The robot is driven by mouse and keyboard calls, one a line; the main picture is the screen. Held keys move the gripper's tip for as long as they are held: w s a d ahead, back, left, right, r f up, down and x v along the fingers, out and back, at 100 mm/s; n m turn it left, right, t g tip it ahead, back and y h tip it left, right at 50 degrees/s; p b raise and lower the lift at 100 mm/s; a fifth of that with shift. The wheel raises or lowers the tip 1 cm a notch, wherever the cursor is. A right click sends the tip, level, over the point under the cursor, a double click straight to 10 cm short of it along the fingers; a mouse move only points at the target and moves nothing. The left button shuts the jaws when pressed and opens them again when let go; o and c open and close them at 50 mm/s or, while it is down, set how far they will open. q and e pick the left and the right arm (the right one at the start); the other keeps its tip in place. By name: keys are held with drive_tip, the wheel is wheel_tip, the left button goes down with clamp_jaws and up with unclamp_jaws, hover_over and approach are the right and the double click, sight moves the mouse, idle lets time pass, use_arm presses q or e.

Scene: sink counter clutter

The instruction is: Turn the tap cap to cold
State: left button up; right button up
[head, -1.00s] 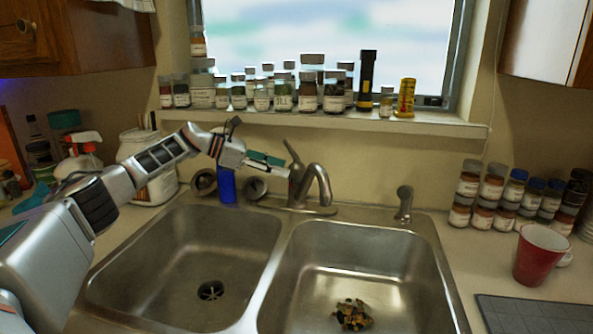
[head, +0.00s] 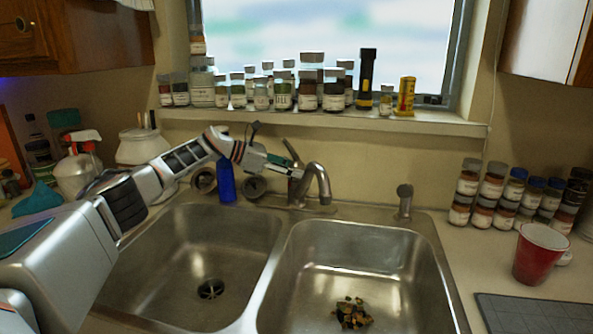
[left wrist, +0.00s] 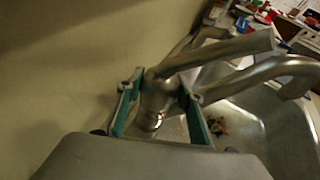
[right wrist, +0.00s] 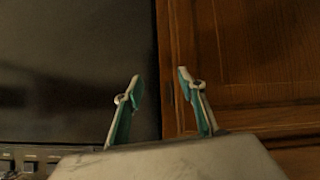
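The metal tap (head: 322,180) stands behind the divider between the two sinks, with its lever cap (head: 291,150) tilted up and to the left. In the left wrist view the lever cap (left wrist: 225,52) reaches toward the upper right, above the spout (left wrist: 265,74). My left gripper (head: 297,170) is at the left side of the tap. Its green-edged fingers are apart, one on each side of the tap body (left wrist: 158,95); I cannot tell whether they touch it. My right gripper (right wrist: 158,85) shows only in the right wrist view, open and empty.
A blue bottle (head: 226,182) stands under my left forearm, left of the tap. A sprayer (head: 404,200) stands to the tap's right. Several jars (head: 307,97) line the sill. Brown scraps (head: 352,313) lie in the right sink (head: 425,280). A wooden cabinet (right wrist: 250,70) faces my right gripper.

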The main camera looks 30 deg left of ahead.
use_arm(q)
drive_tip(key=r+n+t+y+p, duration=0.1)
drive_tip(key=p, duration=0.5)
drive_tip(key=shift+n+p, duration=0.3)
drive_tip(key=shift+p, duration=0.05)
drive_tip(key=shift+t+p, duration=0.3)
drive_tip(key=shift+p, duration=0.2)
drive_tip(key=shift+n+y+p, duration=0.3)
drive_tip(key=shift+y+p, duration=0.1)
drive_tip(key=shift+p, duration=0.2)
drive_tip(key=shift+f+n+t+y+p, duration=0.15)
drive_tip(key=shift+n+t+y+p, duration=0.25)
drive_tip(key=shift+p, duration=0.6)
drive_tip(key=shift+f+n+y, duration=0.2)
drive_tip(key=shift+n+y, duration=0.3)
drive_tip(key=shift+t+y, duration=0.3)
drive_tip(key=shift+t, duration=0.1)
use_arm(e)
wheel_tip(320, 180, up, 8)
drive_tip(key=d, duration=0.2)
drive_tip(key=shift+s+d+r+h, duration=0.15)
drive_tip(key=shift+s+h, duration=0.1)
drive_tip(key=shift+h, duration=0.15)
use_arm(q)
drive_tip(key=shift+n, duration=0.3)
use_arm(e)
drive_tip(key=shift+a+r, duration=0.1)
drive_tip(key=shift+a, duration=0.25)
